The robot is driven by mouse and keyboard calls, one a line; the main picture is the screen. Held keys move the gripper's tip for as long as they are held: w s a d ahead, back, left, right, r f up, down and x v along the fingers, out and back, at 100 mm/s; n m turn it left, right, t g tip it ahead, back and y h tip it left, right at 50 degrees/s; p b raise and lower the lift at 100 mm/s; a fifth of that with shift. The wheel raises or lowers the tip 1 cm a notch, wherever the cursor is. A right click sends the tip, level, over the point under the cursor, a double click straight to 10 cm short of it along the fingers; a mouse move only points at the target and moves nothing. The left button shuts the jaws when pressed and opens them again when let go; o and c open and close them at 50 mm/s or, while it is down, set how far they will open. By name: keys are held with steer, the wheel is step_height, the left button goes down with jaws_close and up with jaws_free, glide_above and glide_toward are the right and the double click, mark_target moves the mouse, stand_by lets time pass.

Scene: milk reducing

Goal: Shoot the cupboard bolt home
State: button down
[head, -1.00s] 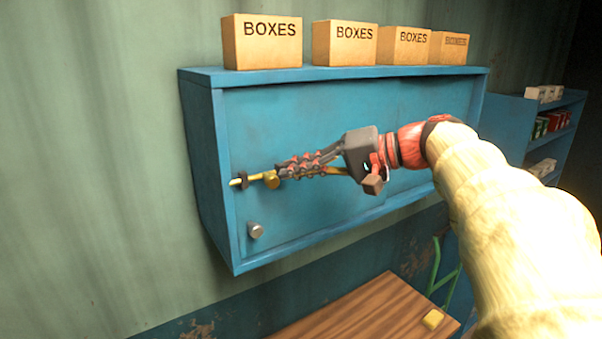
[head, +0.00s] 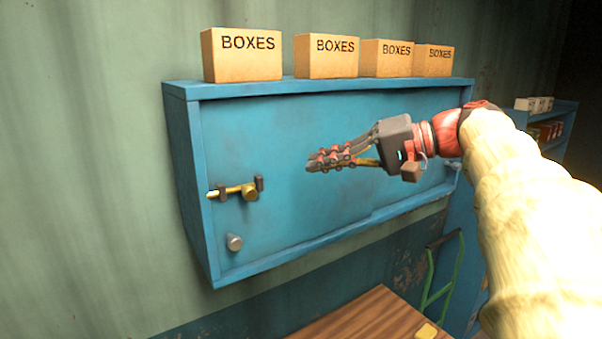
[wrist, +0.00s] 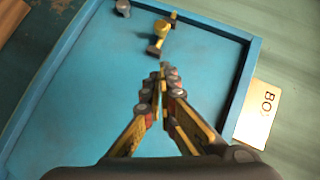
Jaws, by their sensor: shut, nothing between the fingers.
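The cupboard (head: 300,150) is a blue wall box with sliding-style front panels, and it also shows in the wrist view (wrist: 90,95). The brass bolt (head: 232,190) lies level at the left edge of its front. Its left end passes through a dark bracket and reaches over the cupboard's left frame. Its round knob (head: 250,193) sits beside the right dark bracket. In the wrist view the bolt (wrist: 162,38) is near the top, beyond my fingertips. My gripper (head: 312,162) is shut and empty, to the right of the bolt and apart from it.
A grey round knob (head: 234,242) sticks out below the bolt. Several boxes (head: 242,55) stand on the cupboard top. A wooden table (head: 360,318) with a yellow block (head: 427,331) is below. A blue shelf (head: 557,130) stands at the right.

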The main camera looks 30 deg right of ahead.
steer(key=v, duration=0.3)
stand_by(0.5)
